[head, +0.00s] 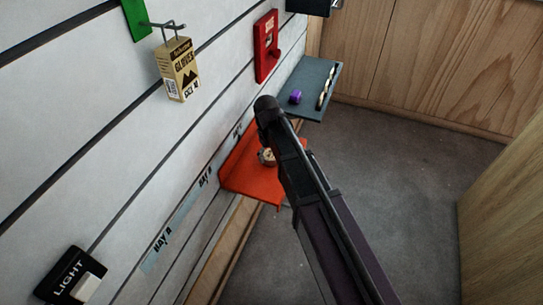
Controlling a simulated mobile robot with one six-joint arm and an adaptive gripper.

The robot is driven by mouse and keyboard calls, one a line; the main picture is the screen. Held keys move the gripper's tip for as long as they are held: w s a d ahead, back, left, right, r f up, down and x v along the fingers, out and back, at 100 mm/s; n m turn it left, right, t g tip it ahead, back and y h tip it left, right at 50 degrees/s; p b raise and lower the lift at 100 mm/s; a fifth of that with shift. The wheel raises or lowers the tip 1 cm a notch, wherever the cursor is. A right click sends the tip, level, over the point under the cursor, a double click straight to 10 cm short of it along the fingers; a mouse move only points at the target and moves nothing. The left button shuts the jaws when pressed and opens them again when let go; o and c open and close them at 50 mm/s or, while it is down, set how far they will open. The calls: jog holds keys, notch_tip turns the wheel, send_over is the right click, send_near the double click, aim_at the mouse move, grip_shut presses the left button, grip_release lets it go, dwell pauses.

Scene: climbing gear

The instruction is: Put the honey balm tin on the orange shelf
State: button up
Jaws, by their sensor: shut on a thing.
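The orange shelf (247,181) juts from the slatted wall near the middle of the head view. A small round tin-like thing (266,156) with a pale top shows at the shelf, beside my arm. It is partly covered by my arm, and its label is too small to read. I cannot tell whether it rests on the shelf or is held just above it. My arm reaches in from the lower right and crosses over the right part of the shelf. My gripper cannot be made out; the arm hides that area.
A red holder (266,46) and a gloves box (178,69) on a hook are on the wall. A light switch (75,278) is lower left. Floor is clear at right.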

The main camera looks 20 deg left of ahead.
aim_at(269, 152)
jog(key=shift+f, duration=0.25)
jog(key=o, duration=1)
jog(key=shift+c, duration=0.2)
jog(key=shift+r, duration=0.25)
notch_tip(269, 152, up, 12)
jog(key=a+p, duration=0.1)
jog(key=p, duration=1.1)
jog(key=shift+w, duration=0.45)
jog(key=s+d+m, duration=0.2)
jog(key=d+m, duration=0.1)
jog(key=d, duration=0.9)
jog(key=s+d+m, duration=0.2)
jog(key=d+m, duration=0.1)
jog(key=d, duration=1)
jog(key=s+d+m+t+y, duration=0.1)
jog(key=s+d+m, duration=0.1)
jog(key=d, duration=1)
jog(key=shift+s+d+m, duration=0.35)
jog(key=shift+d+m, duration=0.05)
jog(key=shift+m, duration=0.2)
